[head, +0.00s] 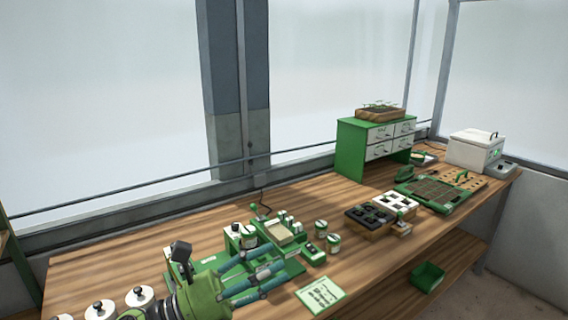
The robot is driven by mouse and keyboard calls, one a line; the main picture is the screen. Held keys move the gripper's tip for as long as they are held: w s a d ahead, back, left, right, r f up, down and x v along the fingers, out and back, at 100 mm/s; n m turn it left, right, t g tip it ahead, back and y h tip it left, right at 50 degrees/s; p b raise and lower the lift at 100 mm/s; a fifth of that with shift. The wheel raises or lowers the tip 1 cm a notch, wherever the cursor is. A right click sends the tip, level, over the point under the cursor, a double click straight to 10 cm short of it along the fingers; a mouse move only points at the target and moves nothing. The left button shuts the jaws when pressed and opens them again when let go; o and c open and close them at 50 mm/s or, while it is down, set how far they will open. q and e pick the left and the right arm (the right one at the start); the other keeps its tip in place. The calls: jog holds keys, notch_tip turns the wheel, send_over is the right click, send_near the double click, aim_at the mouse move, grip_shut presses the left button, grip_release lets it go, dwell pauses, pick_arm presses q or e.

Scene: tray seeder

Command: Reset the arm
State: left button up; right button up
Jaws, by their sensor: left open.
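My left gripper (268,273) comes in from the bottom left, with a green wrist and blue-grey fingers. Its fingers point right, spread apart, over or in front of the green tool stand (290,266) at the left middle of the bench. Nothing shows held between the fingers. I cannot tell whether they touch the stand or hover above it. My right gripper does not show.
The wooden bench (375,258) holds white-lidded jars (139,295), a note card (320,294), a black cell tray (371,215), a green seeding tray (437,193), a drawer cabinet (352,150) and a white box (474,150). A green bin (428,276) sits on the lower shelf.

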pick_arm(q)
jog(key=w+a+f+n+t+y, duration=0.2)
jog(key=a+n+t+y, duration=0.3)
jog(key=n, duration=0.6)
jog(key=w+a+f+n+t+y, duration=0.35)
jog(key=n+t+y, duration=0.35)
jog(key=n, duration=0.3)
jog(key=s+a+f+n+g+y, duration=0.3)
jog(key=a+f+n+y, duration=0.1)
jog(key=f+n, duration=0.25)
jog(key=s+a+f+n+g+y, duration=0.35)
jog(key=f+n, duration=0.25)
jog(key=f, duration=0.2)
jog(key=s+f+n+g, duration=0.3)
jog(key=s+f+g, duration=0.3)
jog(key=s, duration=0.4)
jog(key=s+f+n+g, duration=0.4)
jog(key=s+f, duration=0.4)
jog(key=s, duration=0.3)
notch_tip(320, 180, down, 24)
jog(key=s+g, duration=0.1)
jog(key=s+a+f, duration=0.1)
jog(key=s+f, duration=0.5)
jog(key=s, duration=0.2)
jog(key=s+a+f+g, duration=0.1)
jog(key=s+a+f, duration=0.1)
jog(key=s+f, duration=0.5)
jog(key=shift+s+a+f+m, duration=0.3)
jog(key=shift+s+m, duration=0.15)
jog(key=shift+s, duration=0.05)
